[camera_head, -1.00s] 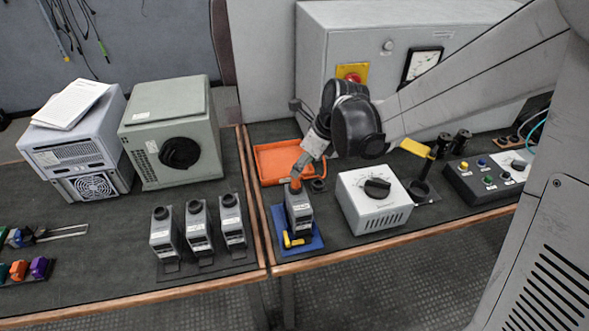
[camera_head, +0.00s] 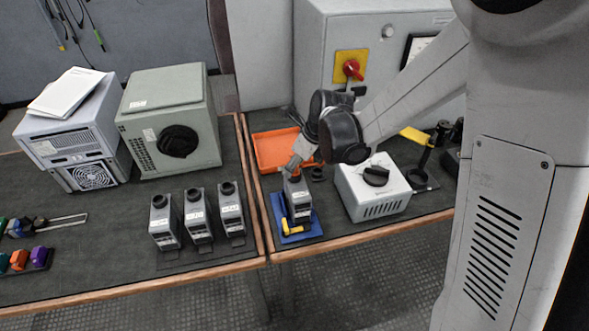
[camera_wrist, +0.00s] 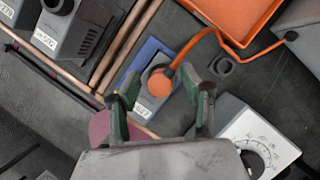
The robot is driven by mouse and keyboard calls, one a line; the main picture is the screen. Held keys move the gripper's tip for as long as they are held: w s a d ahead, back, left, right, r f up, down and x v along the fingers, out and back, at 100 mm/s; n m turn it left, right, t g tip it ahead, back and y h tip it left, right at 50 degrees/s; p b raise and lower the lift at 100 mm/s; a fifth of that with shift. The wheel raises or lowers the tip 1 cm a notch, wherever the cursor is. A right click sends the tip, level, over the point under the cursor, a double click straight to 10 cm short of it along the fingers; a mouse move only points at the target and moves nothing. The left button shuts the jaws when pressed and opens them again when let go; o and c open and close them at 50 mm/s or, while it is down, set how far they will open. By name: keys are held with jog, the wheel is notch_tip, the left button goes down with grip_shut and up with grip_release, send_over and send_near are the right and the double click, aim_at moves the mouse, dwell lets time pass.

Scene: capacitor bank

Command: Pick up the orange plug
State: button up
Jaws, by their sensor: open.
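The orange plug (camera_wrist: 160,82) is a round orange cap with a dark collar and an orange cable. In the wrist view it sits on top of a grey capacitor unit on a blue base (camera_wrist: 128,72). This unit (camera_head: 298,205) stands on the right-hand bench in the head view, where my gripper mostly hides the plug. My gripper (camera_wrist: 165,92) is open, with one finger on each side of the plug in the wrist view. In the head view my gripper (camera_head: 292,168) is tilted down at the unit's top. I cannot tell whether the fingers touch the plug.
An orange tray (camera_head: 272,150) lies behind the unit. A white dial box (camera_head: 372,190) stands close on its right, and a yellow piece (camera_head: 292,228) lies on the blue base. Several similar grey units (camera_head: 198,215) stand to the left. A cabinet (camera_head: 320,60) stands behind.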

jog(key=shift+c, duration=0.2)
grip_shut()
jog(key=shift+r, duration=0.15)
